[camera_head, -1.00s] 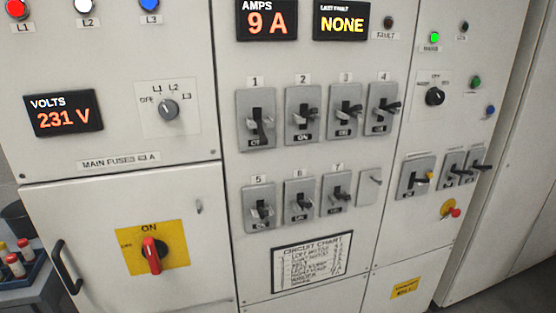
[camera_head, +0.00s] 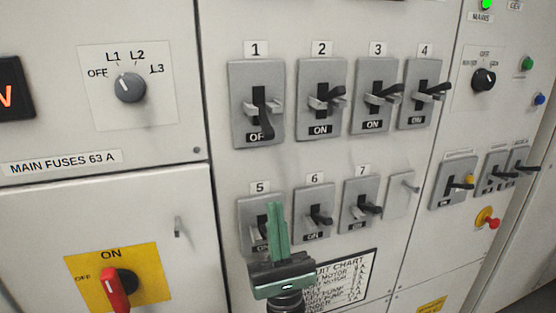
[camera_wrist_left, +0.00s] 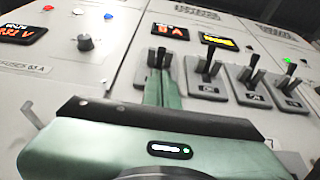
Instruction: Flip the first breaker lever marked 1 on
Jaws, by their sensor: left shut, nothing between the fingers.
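The breaker marked 1 (camera_head: 243,128) is a grey plate at the upper left of the breaker rows in the head view. Its black lever (camera_head: 264,118) points down and its window reads OFF, partly covered by the lever. My left gripper (camera_head: 276,208) is shut and empty, in front of breaker 5 and below breaker 1 in the picture, with its fingers pointing up. In the left wrist view the green fingers (camera_wrist_left: 161,84) point at a breaker and overlap the lower part of its plate. I cannot tell whether they touch anything. My right gripper is not in view.
Breakers 2 (camera_head: 319,72), 3 (camera_head: 374,72) and 4 (camera_head: 422,72) stand right of breaker 1 and read ON. Breakers 5 (camera_head: 250,210), 6 (camera_head: 313,193) and 7 (camera_head: 360,190) sit below. A red handle (camera_head: 115,290) is on a yellow plate at lower left.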

